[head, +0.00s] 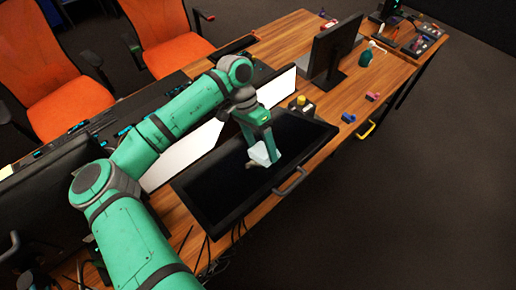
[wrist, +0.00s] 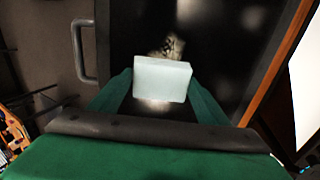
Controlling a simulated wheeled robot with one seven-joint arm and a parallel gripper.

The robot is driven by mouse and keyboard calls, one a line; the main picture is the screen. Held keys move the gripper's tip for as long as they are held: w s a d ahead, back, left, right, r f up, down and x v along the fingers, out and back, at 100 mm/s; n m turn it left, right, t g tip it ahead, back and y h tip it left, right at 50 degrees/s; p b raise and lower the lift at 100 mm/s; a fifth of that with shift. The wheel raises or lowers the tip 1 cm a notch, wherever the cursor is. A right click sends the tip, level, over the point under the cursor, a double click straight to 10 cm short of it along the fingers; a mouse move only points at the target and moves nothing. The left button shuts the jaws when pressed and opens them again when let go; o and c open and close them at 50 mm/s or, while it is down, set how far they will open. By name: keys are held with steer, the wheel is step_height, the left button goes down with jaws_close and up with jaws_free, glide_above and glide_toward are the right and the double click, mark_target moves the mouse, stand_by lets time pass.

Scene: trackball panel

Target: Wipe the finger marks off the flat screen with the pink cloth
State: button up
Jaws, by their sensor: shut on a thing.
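My gripper (head: 265,148) is shut on a pale, whitish-blue block (head: 262,155), also seen in the wrist view (wrist: 162,79) between the two green fingers. The block is not pink. It is over the dark flat screen (head: 215,192), which lies on the desk; I cannot tell whether it touches. A greyish smudge (wrist: 172,46) shows on the screen just beyond the block in the wrist view. A small pink item (head: 373,97), perhaps the pink cloth, lies on the desk to the right, away from my gripper.
A small blue item (head: 348,117) lies near the pink one. A box with a yellow top (head: 298,103) stands behind the screen's right corner. A grey handle (head: 290,181) juts from the screen's front edge. A monitor (head: 333,48) and a green bottle (head: 366,55) stand farther back.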

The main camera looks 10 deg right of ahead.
steer(key=shift+w+d, duration=0.55)
steer(key=shift+d, duration=0.2)
steer(key=shift+w+d, duration=0.5)
steer(key=shift+d, duration=0.2)
steer(key=shift+s+f, duration=0.1)
steer(key=shift+s+a, duration=0.1)
steer(key=shift+a, duration=0.1)
steer(key=shift+s+a+r, duration=0.1)
steer(key=shift+s+a, duration=0.55)
steer(key=shift+a, duration=0.25)
steer(key=shift+s+a+r, duration=0.1)
steer(key=shift+s+a, duration=0.55)
steer(key=shift+a, duration=0.3)
steer(key=shift+s+a, duration=0.65)
steer(key=shift+a, duration=0.25)
steer(key=shift+s+a+f, duration=0.1)
steer(key=shift+s+a, duration=0.45)
steer(key=shift+a, duration=0.15)
steer(key=shift+s+a+f, duration=0.1)
steer(key=shift+s+a, duration=0.4)
steer(key=shift+a, duration=0.2)
steer(key=v, duration=0.6)
